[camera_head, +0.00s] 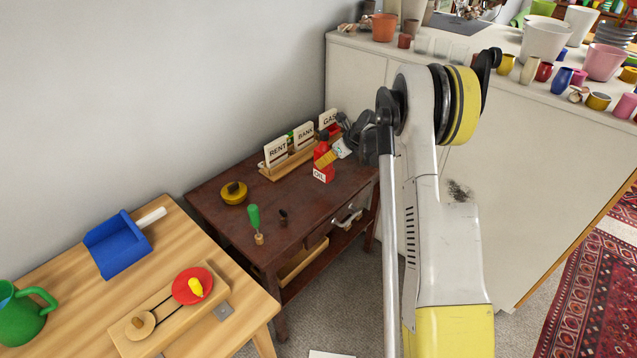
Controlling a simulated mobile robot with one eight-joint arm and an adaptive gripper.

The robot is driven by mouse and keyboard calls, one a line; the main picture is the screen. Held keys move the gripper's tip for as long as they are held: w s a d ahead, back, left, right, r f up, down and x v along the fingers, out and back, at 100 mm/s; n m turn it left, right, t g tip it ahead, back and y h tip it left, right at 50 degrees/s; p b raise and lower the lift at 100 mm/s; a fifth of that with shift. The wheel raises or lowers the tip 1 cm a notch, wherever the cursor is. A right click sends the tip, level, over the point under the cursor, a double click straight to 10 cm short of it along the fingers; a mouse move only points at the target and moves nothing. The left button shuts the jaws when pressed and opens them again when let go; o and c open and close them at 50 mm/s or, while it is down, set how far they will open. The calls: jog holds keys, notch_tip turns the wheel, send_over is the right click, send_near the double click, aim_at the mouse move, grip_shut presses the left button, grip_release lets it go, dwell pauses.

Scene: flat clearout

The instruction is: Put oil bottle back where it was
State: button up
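The oil bottle (322,170) is red with a white OIL label and a dark top. It appears upright on the dark wooden table (222,217), in front of a wooden rack (270,172) holding cards marked RENT, BANK and GAS. My gripper (341,141) is at the bottle's upper right, very close to it. My arm comes in from the right and partly covers the gripper. The fingers are small and dark here, so I cannot tell whether they touch the bottle or are open. A small yellow and white piece shows between bottle and gripper.
The dark table also holds a yellow round pot (234,193), a green-handled tool (254,220) and a small dark cup (283,216). A light wooden table (180,240) with a blue dustpan (118,246) stands left. A white cabinet (540,150) crowded with pots stands right.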

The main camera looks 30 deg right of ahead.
jog(key=shift+a+f+b, duration=0.45)
jog(key=shift+a+f, duration=0.05)
jog(key=shift+f, duration=0.45)
jog(key=shift+a+f+b, duration=0.45)
jog(key=shift+a+f, duration=0.1)
jog(key=shift+f, duration=0.4)
jog(key=shift+a+f+b, duration=0.45)
jog(key=shift+a+f, duration=0.05)
jog(key=shift+f, duration=0.45)
jog(key=shift+f, duration=0.2)
jog(key=o, duration=0.6)
jog(key=shift+o, duration=0.4)
jog(key=shift+r, duration=0.1)
